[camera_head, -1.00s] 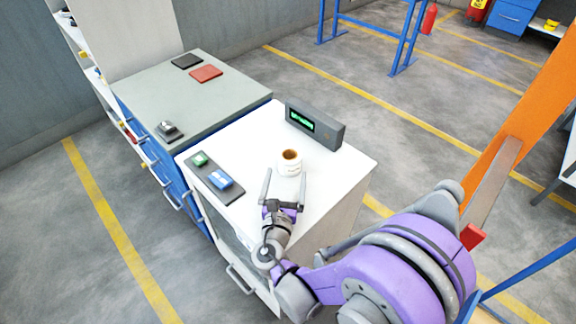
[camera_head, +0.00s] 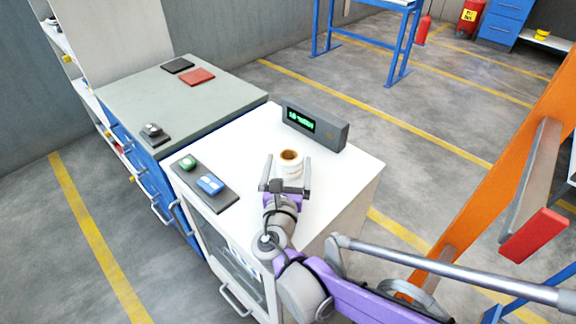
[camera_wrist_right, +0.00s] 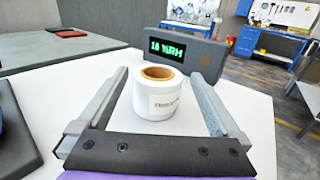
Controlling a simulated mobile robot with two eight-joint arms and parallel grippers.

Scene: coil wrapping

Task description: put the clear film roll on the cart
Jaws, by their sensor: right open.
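The clear film roll (camera_head: 291,161) stands upright on the white cabinet top (camera_head: 335,180), a pale roll with a brown core and a printed label. In the right wrist view the roll (camera_wrist_right: 160,98) sits between the two fingers. My right gripper (camera_head: 287,170) is open, its fingers reaching along both sides of the roll with a gap on each side. The right gripper also shows in the right wrist view (camera_wrist_right: 160,95). The cart cannot be made out with certainty. My left gripper is out of view.
A grey display box (camera_head: 314,124) with green digits stands just behind the roll. A dark tray (camera_head: 205,184) with a green and a blue item lies to its left. A grey-topped blue cabinet (camera_head: 180,95) adjoins at left. An orange upright (camera_head: 500,180) is at right.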

